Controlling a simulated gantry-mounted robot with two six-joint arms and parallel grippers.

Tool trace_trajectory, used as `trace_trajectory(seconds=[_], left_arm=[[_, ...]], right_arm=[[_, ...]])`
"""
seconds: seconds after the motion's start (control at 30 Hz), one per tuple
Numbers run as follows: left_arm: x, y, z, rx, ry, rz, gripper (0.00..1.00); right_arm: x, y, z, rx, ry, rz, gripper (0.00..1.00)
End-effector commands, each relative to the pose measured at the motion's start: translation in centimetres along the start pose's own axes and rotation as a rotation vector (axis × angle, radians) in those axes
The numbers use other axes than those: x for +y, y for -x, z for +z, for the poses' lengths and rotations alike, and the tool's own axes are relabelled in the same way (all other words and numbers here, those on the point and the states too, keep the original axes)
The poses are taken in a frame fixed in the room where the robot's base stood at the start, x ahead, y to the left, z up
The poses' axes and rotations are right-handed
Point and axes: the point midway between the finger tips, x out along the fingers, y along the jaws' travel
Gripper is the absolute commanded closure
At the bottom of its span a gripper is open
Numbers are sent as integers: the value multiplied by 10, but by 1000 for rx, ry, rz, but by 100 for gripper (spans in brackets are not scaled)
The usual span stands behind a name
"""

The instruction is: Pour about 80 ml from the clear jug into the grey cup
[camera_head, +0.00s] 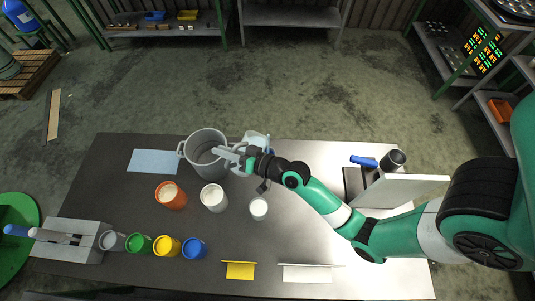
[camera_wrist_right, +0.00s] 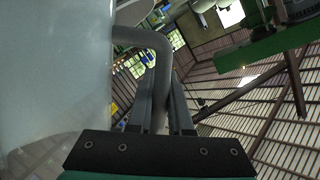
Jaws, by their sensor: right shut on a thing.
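The clear jug (camera_head: 257,137) is pale and partly hidden behind my right gripper (camera_head: 232,155), just right of the large grey pot. In the right wrist view its translucent wall (camera_wrist_right: 55,70) fills the left side. Its grey handle (camera_wrist_right: 150,42) runs down between my right fingers (camera_wrist_right: 163,100), which are shut on it. I cannot tell how far the jug is tilted. The grey cup (camera_head: 112,241) stands at the left end of a row at the table's front left, well away from the jug. My left gripper is not in view.
The large grey pot (camera_head: 205,138) stands at the back. An orange cup (camera_head: 171,200), a white cup (camera_head: 214,200) and a small pale cup (camera_head: 258,208) stand mid-table. Green (camera_head: 138,244), yellow (camera_head: 167,246) and blue (camera_head: 194,249) cups stand right of the grey cup.

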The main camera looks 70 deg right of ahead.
Motion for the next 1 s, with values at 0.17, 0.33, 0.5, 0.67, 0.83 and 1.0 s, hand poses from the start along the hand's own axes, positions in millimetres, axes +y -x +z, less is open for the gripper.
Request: trace_trajectory(seconds=[0.17, 0.33, 0.5, 0.67, 0.83, 1.0], left_arm=[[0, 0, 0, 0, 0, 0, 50], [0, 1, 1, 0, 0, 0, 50], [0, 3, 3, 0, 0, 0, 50], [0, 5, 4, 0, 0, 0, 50], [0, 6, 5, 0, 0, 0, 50], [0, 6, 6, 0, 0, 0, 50]], right_arm=[[-1, 0, -2, 4, 2, -1, 100], [0, 0, -1, 5, -2, -3, 100], [1, 0, -2, 7, -13, -7, 100], [2, 1, -3, 11, -28, -13, 100], [2, 1, -4, 12, -35, -17, 100], [2, 2, -4, 13, -41, -20, 100]])
